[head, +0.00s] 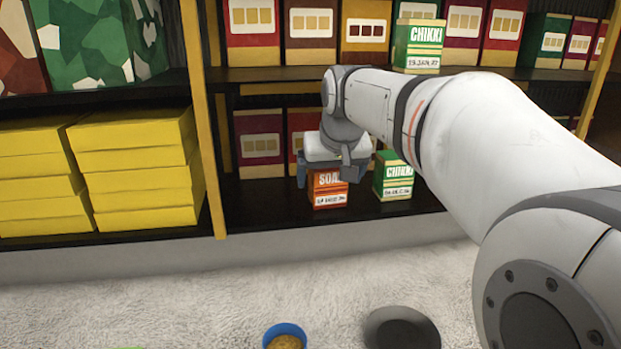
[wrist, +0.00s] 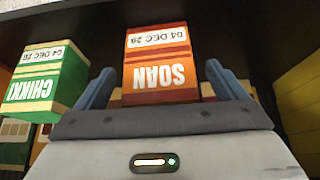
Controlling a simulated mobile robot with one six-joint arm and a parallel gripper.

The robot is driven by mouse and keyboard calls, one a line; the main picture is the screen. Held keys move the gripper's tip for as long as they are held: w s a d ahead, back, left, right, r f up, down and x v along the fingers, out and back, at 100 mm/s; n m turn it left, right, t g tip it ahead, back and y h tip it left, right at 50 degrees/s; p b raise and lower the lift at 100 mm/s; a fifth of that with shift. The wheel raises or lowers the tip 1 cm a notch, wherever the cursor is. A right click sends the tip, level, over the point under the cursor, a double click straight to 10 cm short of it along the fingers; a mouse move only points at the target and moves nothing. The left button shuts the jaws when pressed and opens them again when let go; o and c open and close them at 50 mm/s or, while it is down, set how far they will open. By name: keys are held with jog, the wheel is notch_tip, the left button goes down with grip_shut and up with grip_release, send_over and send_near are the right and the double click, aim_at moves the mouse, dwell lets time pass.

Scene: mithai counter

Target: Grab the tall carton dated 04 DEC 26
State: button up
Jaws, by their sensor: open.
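An orange SOAN carton (head: 327,190) stands on the lower shelf. Its label reads 04 DEC 26 in the wrist view (wrist: 160,62), where it appears upside down. A green CHIKKI carton (head: 393,178) stands to its right, partly behind my arm. Its label in the wrist view (wrist: 45,80) also appears to read 04 DEC 26. Which of the two is taller is hard to tell. My gripper (head: 324,175) is open at the orange carton, hiding its upper part in the head view. In the wrist view my blue fingers (wrist: 160,84) flank the orange carton; contact cannot be made out.
Another green CHIKKI carton (head: 418,47) stands on the upper shelf, dated apparently 13 JAN 27. Dark red boxes (head: 260,142) stand behind on the lower shelf. Yellow boxes (head: 130,160) are stacked left of a yellow post (head: 209,150). A blue bowl (head: 285,332) is at the bottom.

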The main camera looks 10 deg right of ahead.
jog(key=x, duration=0.2)
jog(key=shift+w+f, duration=0.2)
jog(key=shift+f, duration=0.05)
jog(key=shift+c, duration=0.5)
jog(key=c, duration=1.2)
jog(key=shift+o, duration=0.2)
jog(key=shift+r, duration=0.1)
